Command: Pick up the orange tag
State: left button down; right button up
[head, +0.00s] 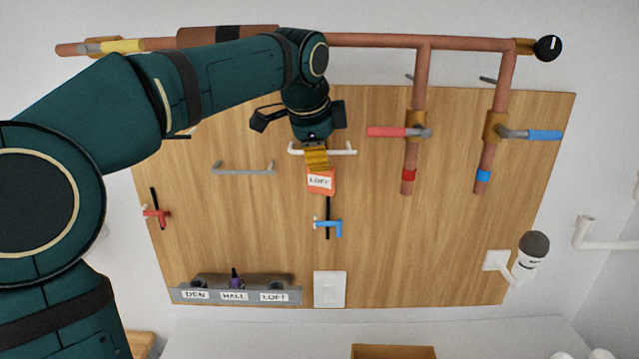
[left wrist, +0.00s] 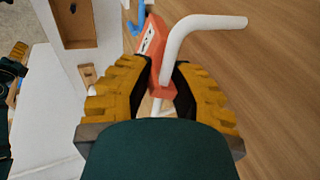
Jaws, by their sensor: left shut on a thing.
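The orange tag (head: 321,184), with a white label that seems to read LOFT, is at the upper middle of the wooden board in the head view. My left gripper (head: 317,158) is shut on its upper part; the tag also shows between the yellow fingers in the left wrist view (left wrist: 152,45). A white bar with upturned ends (head: 342,152) is right at the fingers, and its bent end passes close in front of the tag in the left wrist view. Whether the tag still touches the bar is hidden. Yellow ridged pads at the left wrist view's left edge seem to be my right gripper (left wrist: 14,62), cut off.
A grey rack (head: 236,295) labelled DEN, HALL and LOFT sits lower left, with a purple item at HALL. A grey bar (head: 243,171) is to the left; copper pipes (head: 420,80) run above and right.

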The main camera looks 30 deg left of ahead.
pick_arm(q)
jog(key=shift+r, duration=0.45)
jog(key=s+d+b, duration=0.2)
jog(key=s+d, duration=0.1)
jog(key=s, duration=1.1)
jog(key=s+d+b, duration=0.3)
jog(key=s, duration=1.2)
jog(key=s+d+b, duration=0.2)
jog(key=s, duration=1.3)
jog(key=shift+s+d+r, duration=0.15)
jog(key=shift+d+r, duration=0.15)
jog(key=shift+d, duration=0.1)
